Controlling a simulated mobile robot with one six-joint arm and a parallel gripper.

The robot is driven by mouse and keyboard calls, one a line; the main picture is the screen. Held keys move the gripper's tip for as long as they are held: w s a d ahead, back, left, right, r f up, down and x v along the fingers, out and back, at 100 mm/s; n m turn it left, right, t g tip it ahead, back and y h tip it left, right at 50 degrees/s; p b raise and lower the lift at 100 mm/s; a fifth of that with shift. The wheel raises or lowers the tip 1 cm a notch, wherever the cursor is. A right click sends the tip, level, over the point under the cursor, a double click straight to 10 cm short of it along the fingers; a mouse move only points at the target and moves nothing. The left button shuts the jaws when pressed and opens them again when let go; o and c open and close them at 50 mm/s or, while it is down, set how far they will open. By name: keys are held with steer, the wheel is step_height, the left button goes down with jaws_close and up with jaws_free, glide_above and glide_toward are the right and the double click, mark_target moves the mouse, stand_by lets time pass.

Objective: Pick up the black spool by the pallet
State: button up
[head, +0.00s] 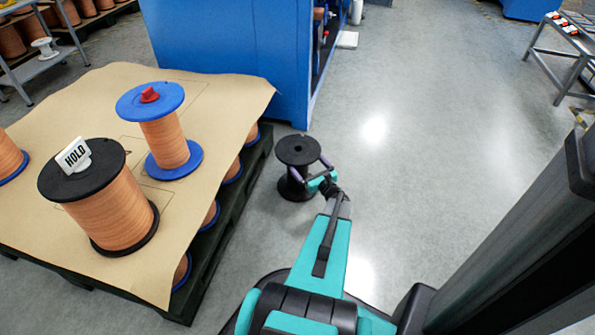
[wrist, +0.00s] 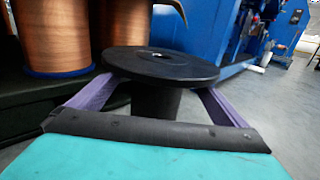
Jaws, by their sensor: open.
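The black spool (head: 297,151) stands upright on the grey floor, just right of the pallet (head: 215,262). It looks empty, with a wide top flange and a dark core. My gripper (head: 307,170) is open, low beside the spool on its near side. In the wrist view, the top flange of the black spool (wrist: 160,65) fills the middle. The two purple fingers of my gripper (wrist: 158,100) reach forward on either side of the core, below the flange. Whether they touch the core cannot be told. The fingertips are hidden behind the flange.
A copper-wound black spool with a HOLD sign (head: 112,205) and a blue-flanged copper spool (head: 168,140) stand on the brown sheet (head: 80,110) over the pallet. A blue machine (head: 235,50) is behind. The floor to the right (head: 440,130) is clear.

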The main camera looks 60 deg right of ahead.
mark_target(303, 153)
steer(key=shift+b+x, duration=0.65)
steer(key=shift+x, duration=1.4)
steer(key=shift+r, duration=0.1)
steer(key=c, duration=2.1)
steer(key=shift+c, duration=0.2)
steer(key=shift+r, duration=0.1)
steer(key=shift+r+p, duration=0.95)
steer(key=shift+r, duration=0.9)
steer(key=shift+s+a+f, duration=0.1)
steer(key=shift+s, duration=0.65)
steer(key=s+a+r+p, duration=0.1)
steer(key=s+a+p, duration=0.1)
steer(key=s, duration=1.2)
steer(key=shift+s+a+p, duration=0.15)
steer(key=shift+p, duration=0.7)
